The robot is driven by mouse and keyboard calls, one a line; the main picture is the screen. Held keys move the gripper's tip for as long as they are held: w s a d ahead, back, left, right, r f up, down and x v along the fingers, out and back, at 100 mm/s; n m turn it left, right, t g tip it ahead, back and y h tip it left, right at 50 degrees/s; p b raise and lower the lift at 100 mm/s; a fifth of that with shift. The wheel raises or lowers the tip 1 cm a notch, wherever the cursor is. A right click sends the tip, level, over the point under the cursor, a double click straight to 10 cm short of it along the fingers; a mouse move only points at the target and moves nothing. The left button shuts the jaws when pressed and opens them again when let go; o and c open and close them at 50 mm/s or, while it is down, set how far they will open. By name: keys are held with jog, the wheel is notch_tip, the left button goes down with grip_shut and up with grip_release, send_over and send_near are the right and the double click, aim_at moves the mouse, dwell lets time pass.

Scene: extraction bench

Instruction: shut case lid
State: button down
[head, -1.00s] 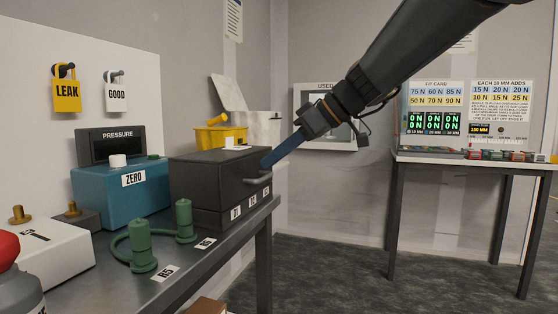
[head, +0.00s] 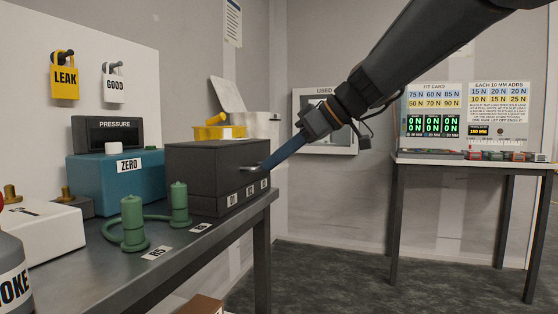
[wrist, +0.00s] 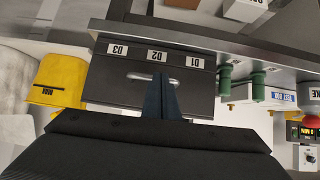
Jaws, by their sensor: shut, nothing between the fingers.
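The dark grey case (head: 195,180) stands at the bench's right end, with labels D1, D2 and D3 on its front. Its lid (head: 215,149) looks down on the body, but I cannot tell whether it is fully shut. A pale handle (head: 251,168) sits on the front, above the labels. My gripper (head: 262,168) is shut and empty, its blue fingertips at the handle's right end. In the wrist view the case (wrist: 108,85) appears upside down, and my fingers (wrist: 160,82) overlap the handle (wrist: 138,77). I cannot tell whether they touch it.
Green fittings (head: 133,222) joined by a hose stand in front of the case. A blue ZERO box (head: 110,180) is to its left and a yellow container (head: 220,132) behind it. Open floor (head: 330,265) separates the bench from another table (head: 470,162).

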jog(key=shift+s+f+g, duration=0.15)
jog(key=shift+f+g, duration=0.15)
jog(key=shift+f, duration=0.75)
notch_tip(320, 180, up, 5)
jog(key=p, duration=0.2)
jog(key=s+d+f, duration=0.3)
jog(key=d+f, duration=0.1)
jog(key=d, duration=0.5)
jog(key=s+a+f+m+g+h, duration=0.2)
jog(key=s+a+f, duration=0.2)
jog(key=s+f, duration=0.3)
jog(key=s+a+f+m+g+h, duration=0.1)
jog(key=s+a+f+m+h, duration=0.2)
jog(key=f, duration=0.6)
jog(key=s+f+m+h, duration=0.4)
jog(key=s+f, duration=1)
jog(key=s, duration=0.2)
jog(key=s+d+r+m+p, duration=0.1)
jog(key=d+r+m+p, duration=0.4)
jog(key=d+r+p, duration=1.1)
notch_tip(320, 180, up, 3)
jog(key=p, duration=0.8)
jog(key=shift+g+h, duration=0.3)
jog(key=shift+h, duration=0.1)
